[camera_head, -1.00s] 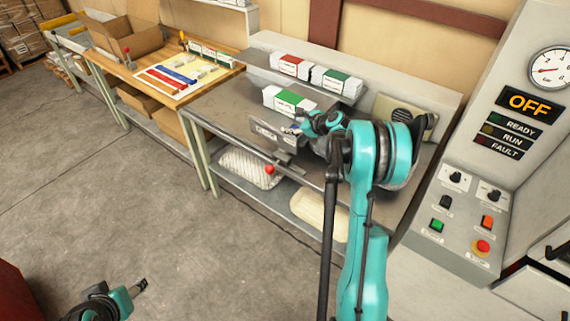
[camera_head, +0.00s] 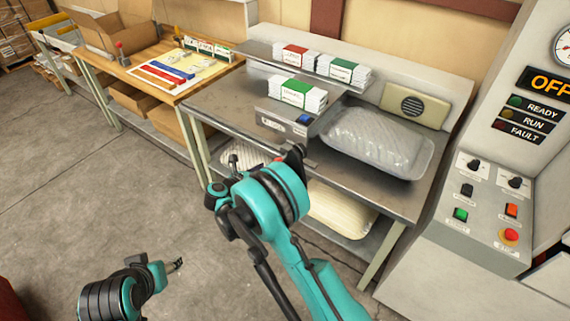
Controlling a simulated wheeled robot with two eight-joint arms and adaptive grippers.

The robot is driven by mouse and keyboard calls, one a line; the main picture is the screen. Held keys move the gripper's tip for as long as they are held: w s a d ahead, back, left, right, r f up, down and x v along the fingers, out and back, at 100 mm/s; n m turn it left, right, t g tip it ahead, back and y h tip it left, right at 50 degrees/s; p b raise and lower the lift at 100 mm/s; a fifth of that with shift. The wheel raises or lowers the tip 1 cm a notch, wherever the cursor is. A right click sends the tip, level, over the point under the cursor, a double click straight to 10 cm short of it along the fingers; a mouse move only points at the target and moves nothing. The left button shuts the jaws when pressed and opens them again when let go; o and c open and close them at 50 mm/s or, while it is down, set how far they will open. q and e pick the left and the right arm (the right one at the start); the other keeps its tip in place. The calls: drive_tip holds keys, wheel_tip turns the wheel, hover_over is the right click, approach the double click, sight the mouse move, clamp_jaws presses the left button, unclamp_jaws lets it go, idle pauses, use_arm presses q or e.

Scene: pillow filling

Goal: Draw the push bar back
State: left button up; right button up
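The push bar cannot be made out; my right arm covers the front edge of the bench, where a red knob showed before. A grey metal box (camera_head: 285,122) with a blue button and green-and-white packs on top stands on the steel bench (camera_head: 215,105). My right arm comes up from the bottom, and its teal joint is in front of that edge. My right gripper is mostly hidden by the arm, so its fingers and any hold cannot be told. My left gripper (camera_head: 175,265) is low over the floor, away from the bench; its finger gap is too small to tell.
A filled clear-wrapped pillow (camera_head: 378,142) lies on the bench's right part. A raised shelf (camera_head: 262,50) holds packs. More pillows sit on the lower shelf. A control cabinet (camera_head: 480,215) stands at right, its display reading OFF. Floor at left is clear.

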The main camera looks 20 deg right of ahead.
drive_tip(key=b+x, duration=0.2)
drive_tip(key=x, duration=0.5)
drive_tip(key=shift+w+d+f, duration=0.1)
drive_tip(key=shift+d, duration=0.15)
clamp_jaws()
